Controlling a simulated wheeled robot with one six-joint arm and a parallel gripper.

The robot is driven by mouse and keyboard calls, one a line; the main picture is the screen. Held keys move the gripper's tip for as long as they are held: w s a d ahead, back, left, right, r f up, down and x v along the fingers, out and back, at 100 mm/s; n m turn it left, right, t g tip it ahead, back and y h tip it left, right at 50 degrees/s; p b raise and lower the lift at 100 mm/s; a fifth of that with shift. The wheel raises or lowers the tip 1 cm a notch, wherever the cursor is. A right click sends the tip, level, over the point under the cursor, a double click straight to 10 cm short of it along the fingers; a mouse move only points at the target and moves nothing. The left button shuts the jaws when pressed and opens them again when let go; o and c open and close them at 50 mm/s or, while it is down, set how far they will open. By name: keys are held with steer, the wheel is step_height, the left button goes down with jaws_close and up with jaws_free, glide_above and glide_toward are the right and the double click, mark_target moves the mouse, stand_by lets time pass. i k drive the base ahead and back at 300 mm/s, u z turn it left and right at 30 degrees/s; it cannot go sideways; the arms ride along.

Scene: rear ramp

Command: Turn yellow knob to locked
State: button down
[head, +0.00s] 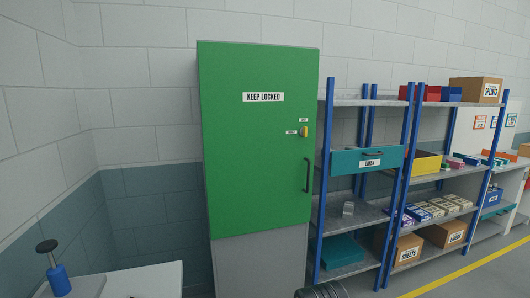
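The yellow knob (305,132) is on the upper right part of a tall green cabinet door (255,185). It looks upright, its long side roughly vertical. One small white label (303,120) is above it and another small label (291,132) is to its left; both are too small to read surely. A sign reading "KEEP LOCKED" (263,97) is higher on the door. A dark vertical handle (307,175) is below the knob. The door looks closed.
Blue-post shelves (360,215) with boxes and a teal "LINEN" drawer (367,160) stand close on the cabinet's right. A white surface (140,281) with a blue dark-topped object (57,275) is at lower left. A dark ribbed object (321,291) is at the bottom edge.

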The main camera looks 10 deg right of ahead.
mark_target(303, 131)
steer(key=z, duration=0.8)
steer(key=i, duration=1.55)
steer(key=u, duration=0.6)
